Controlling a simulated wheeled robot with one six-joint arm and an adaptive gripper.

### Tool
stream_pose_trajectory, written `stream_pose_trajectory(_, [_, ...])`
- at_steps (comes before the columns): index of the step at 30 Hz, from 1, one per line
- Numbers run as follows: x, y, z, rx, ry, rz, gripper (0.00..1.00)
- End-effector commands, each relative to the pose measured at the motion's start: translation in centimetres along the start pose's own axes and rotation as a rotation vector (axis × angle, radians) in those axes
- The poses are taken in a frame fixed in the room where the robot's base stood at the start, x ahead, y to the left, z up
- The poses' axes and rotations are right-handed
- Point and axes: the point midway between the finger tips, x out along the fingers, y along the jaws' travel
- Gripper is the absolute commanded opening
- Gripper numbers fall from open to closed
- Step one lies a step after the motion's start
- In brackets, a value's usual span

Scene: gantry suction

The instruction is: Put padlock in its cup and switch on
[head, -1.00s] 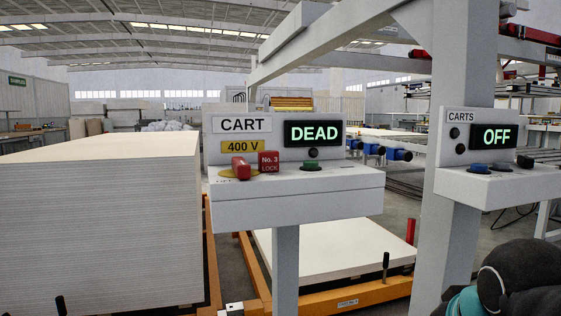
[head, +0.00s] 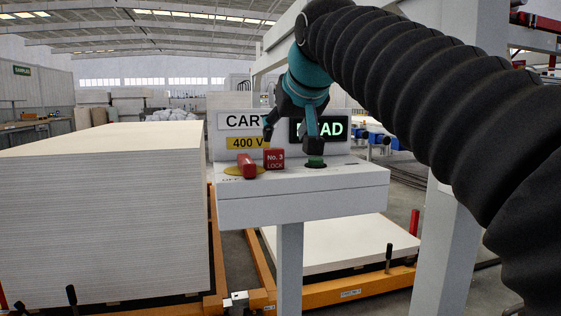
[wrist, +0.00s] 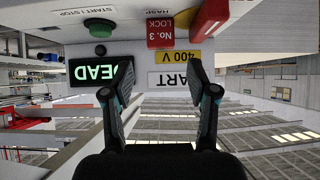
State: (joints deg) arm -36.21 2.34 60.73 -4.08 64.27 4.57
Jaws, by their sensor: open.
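The padlock (head: 275,159) is a red block marked "No. 3 LOCK" on the white cart console, beside the red switch handle (head: 247,166). The handle sits on a yellow disc and shows at the top of the wrist view (wrist: 211,16). The padlock is also in the wrist view (wrist: 160,32), which is upside down. My gripper (head: 290,139) is open and empty above the console, its fingers either side of the padlock's line in the wrist view (wrist: 160,64) and apart from it. The console display (head: 333,129) reads "DEAD", partly covered by my gripper. I cannot make out a cup.
A green button (head: 316,161) stands on the console (head: 300,205) right of the padlock. A tall board stack (head: 100,220) is at the left, and a lower stack (head: 335,243) lies behind the console post. My arm hides much of the right side.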

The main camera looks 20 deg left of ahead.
Motion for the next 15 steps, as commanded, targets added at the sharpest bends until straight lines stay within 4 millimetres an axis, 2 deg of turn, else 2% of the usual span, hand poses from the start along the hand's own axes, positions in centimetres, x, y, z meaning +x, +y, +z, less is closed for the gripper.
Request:
stream_pose_trajectory(3, [2.5,0.1,0.1,0.001,-0.004,0.002,0.58])
stream_pose_trajectory(7, [4.7,0.1,0.1,0.001,-0.003,0.002,0.58])
stream_pose_trajectory(12, [6.6,0.1,0.1,0.001,-0.002,0.001,0.58])
stream_pose_trajectory(15, [7.0,0.1,0.1,0.001,-0.001,0.001,0.58])
